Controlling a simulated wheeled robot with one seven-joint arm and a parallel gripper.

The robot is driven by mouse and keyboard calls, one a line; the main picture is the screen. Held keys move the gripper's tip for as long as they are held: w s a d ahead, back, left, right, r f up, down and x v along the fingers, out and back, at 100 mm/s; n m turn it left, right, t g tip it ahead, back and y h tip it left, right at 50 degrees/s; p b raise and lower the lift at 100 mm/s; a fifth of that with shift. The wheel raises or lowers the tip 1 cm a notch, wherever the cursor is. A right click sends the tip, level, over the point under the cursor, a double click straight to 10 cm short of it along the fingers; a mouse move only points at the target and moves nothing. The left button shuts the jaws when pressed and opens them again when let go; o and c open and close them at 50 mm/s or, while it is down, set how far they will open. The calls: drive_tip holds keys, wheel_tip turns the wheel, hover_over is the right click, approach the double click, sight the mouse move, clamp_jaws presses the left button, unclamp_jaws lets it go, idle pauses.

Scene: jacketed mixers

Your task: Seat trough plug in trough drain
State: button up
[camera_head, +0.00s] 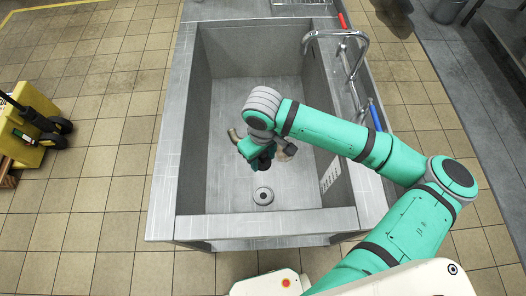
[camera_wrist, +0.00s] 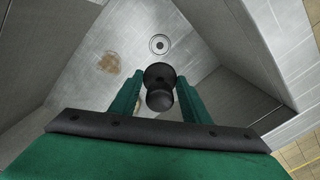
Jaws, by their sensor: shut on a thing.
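The grey trough (camera_head: 184,120) is a deep basin in the head view. Its round drain (camera_head: 263,196) lies in the trough floor near the front wall. My gripper (camera_head: 262,162) is down inside the trough, behind the drain in the head view. In the wrist view, the black plug (camera_wrist: 159,88) sits between my green fingers, and my gripper (camera_wrist: 160,82) is shut on it. The drain (camera_wrist: 159,44) shows in that view just beyond the plug, apart from it. The plug is hard to make out in the head view. Its height above the floor is unclear.
A chrome tap (camera_head: 338,34) arches over the trough's back right, with a blue handle (camera_head: 375,116) on the right rim. A brown stain (camera_wrist: 110,62) marks the trough floor. Steep walls surround the gripper. A yellow cart (camera_head: 25,125) stands far left.

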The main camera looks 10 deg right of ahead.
wheel_tip(320, 180, down, 34)
drive_tip(key=shift+r, duration=0.1)
drive_tip(key=shift+f, duration=0.75)
idle(1.0)
drive_tip(key=shift+s+d, duration=0.15)
idle(0.4)
drive_tip(key=shift+f, duration=0.25)
idle(0.4)
